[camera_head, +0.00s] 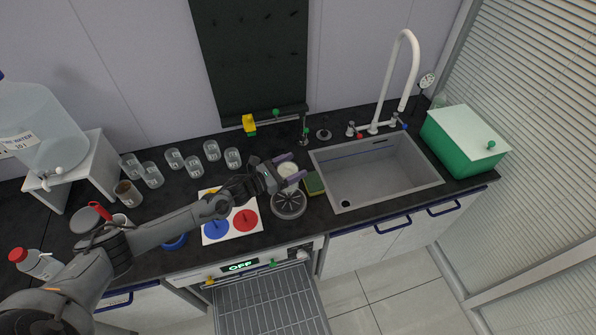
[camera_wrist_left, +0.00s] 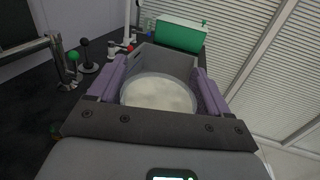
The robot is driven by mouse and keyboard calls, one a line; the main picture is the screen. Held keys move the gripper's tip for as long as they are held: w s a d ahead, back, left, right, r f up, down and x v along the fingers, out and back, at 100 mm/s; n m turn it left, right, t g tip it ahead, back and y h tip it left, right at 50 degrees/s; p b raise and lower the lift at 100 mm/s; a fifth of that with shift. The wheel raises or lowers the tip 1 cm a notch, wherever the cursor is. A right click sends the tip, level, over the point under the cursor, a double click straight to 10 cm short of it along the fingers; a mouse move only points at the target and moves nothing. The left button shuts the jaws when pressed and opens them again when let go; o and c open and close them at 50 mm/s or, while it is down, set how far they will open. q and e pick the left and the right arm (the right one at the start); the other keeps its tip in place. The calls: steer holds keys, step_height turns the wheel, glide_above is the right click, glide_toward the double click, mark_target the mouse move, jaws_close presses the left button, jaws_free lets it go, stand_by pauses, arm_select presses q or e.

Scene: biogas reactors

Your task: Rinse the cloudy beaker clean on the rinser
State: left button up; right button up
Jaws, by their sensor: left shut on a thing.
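My left gripper (camera_head: 290,169) is shut on the cloudy beaker (camera_head: 288,171), above the counter just behind the rinser. In the left wrist view the cloudy beaker (camera_wrist_left: 158,95) shows as a round, whitish, mottled face between the two purple fingers of the left gripper (camera_wrist_left: 158,86). I cannot tell whether that face is its mouth or its base. The rinser (camera_head: 288,205) is a round, dark grey spoked disc at the counter's front, left of the sink. It does not show clearly in the wrist view. My right gripper is not in view.
A sponge (camera_head: 314,184) lies between the rinser and the sink (camera_head: 375,172). A green box (camera_head: 464,140) stands right of the sink. Several clear beakers (camera_head: 192,164) stand at the back left. A white mat with coloured discs (camera_head: 245,221) lies left of the rinser.

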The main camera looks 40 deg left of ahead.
arm_select(q)
steer(key=shift+f, duration=0.3)
step_height(320, 180, down, 8)
steer(key=b, duration=0.6)
steer(key=shift+a+r+b, duration=0.1)
steer(key=shift+r+b, duration=0.1)
steer(key=shift+b, duration=0.2)
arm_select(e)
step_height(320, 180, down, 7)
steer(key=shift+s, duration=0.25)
arm_select(q)
steer(key=shift+f+b, duration=0.8)
steer(key=shift+f, duration=0.1)
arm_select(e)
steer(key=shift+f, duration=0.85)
arm_select(q)
steer(key=shift+r, duration=0.15)
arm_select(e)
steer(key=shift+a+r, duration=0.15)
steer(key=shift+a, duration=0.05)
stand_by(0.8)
arm_select(q)
steer(key=shift+r+p, duration=3.4)
steer(key=shift+r, duration=1.1)
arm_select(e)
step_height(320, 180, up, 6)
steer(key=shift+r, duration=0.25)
